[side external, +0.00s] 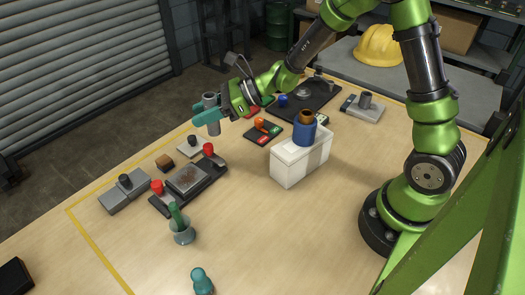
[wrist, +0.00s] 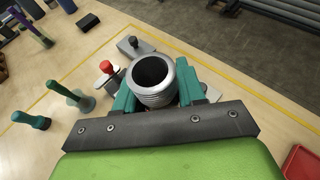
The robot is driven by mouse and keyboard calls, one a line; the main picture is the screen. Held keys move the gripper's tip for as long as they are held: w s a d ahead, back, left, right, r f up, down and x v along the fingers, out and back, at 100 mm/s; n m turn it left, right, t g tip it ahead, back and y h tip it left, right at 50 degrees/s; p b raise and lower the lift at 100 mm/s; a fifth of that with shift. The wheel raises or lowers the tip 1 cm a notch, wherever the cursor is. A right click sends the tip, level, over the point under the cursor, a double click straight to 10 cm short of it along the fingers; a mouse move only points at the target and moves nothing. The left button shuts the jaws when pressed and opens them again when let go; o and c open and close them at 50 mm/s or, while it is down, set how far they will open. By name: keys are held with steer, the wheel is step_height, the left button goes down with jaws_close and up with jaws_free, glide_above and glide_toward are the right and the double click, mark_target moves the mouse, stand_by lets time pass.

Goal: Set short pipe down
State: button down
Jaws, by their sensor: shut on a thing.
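The short pipe (side external: 210,100) is a grey, hollow cylinder. My gripper (side external: 207,117) is shut on it, with teal fingers on either side. The pipe is roughly upright and appears to be held above the table, near the small pale plate with a black knob (side external: 190,146). In the wrist view the pipe (wrist: 155,94) shows its open end and ribbed outer wall between the fingers. Its lower end is hidden there, as is what lies directly beneath it.
A dark fixture with red knobs (side external: 188,181), a grey block (side external: 126,194) and a brown cube (side external: 165,162) stand nearby. A white box (side external: 290,166) bears a blue cylinder (side external: 304,132). The front-centre table is clear.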

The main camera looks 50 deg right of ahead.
steer(key=s+a+n+g+y, duration=0.3)
steer(key=s+a+n+g, duration=0.65)
steer(key=s+a, duration=0.45)
steer(key=shift+g, duration=0.45)
steer(key=shift+s+d+f, duration=0.25)
steer(key=shift+f, duration=1.4)
steer(key=shift+s+d+f, duration=0.2)
steer(key=shift+s+f, duration=0.1)
steer(key=shift+f, duration=1.35)
steer(key=shift+s+d+f, duration=0.25)
steer(key=shift+f, duration=1.4)
steer(key=shift+f, duration=0.1)
steer(key=c, duration=0.7)
jaws_free()
steer(key=shift+o, duration=0.2)
